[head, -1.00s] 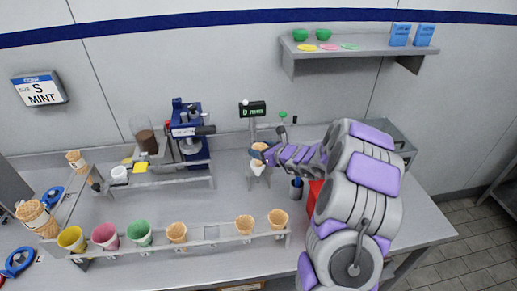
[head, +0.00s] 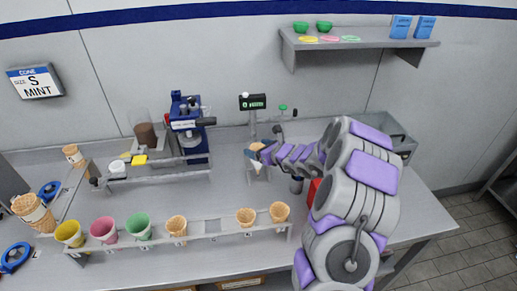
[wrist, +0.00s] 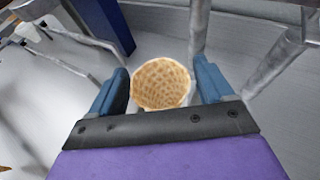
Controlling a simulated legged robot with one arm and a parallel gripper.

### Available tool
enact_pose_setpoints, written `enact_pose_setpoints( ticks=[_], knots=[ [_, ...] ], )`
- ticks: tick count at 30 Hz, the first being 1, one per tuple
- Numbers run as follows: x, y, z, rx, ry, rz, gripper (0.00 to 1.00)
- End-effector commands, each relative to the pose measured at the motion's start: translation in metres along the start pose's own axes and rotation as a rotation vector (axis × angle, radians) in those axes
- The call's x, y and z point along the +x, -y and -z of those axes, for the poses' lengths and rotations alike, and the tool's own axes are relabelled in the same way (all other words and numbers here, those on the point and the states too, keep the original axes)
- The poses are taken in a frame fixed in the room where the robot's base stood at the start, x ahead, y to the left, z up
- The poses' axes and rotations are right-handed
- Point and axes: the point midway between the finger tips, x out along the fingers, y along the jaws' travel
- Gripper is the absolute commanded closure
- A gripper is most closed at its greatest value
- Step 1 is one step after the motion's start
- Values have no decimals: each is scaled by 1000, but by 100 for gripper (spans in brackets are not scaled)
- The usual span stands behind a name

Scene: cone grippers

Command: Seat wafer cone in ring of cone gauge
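The tan wafer cone (wrist: 162,84) shows in the wrist view mouth up, between the two blue fingers of my gripper (wrist: 163,88). A gap shows between the cone and the right finger; the left finger is very near its rim. A pale edge shows just under the cone; whether this is the gauge's ring I cannot tell. In the head view my gripper (head: 257,153) is at the cone gauge (head: 254,175), a small stand behind the front rail, and mostly covers the cone and ring. How deep the cone sits is hidden.
A front rail (head: 205,237) holds yellow, pink and green cups and several wafer cones. A blue press (head: 188,130) stands behind left. A display post (head: 253,105) rises just behind the gauge. A red container (head: 314,190) stands close by my arm.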

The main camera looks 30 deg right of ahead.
Motion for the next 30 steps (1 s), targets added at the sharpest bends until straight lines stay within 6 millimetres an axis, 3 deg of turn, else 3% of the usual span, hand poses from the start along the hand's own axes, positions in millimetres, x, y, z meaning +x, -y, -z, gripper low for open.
enact_pose_setpoints(
  ticks=[4, 11, 16, 30],
  knots=[
    [0, 0, 0, 0, 1, -1, 5],
    [-1, 1, 0, 1, 2, -1, 5],
    [-12, 3, -2, 2, 3, 3, 5],
    [-110, 3, -3, 4, 3, 5, 5]
  ],
)
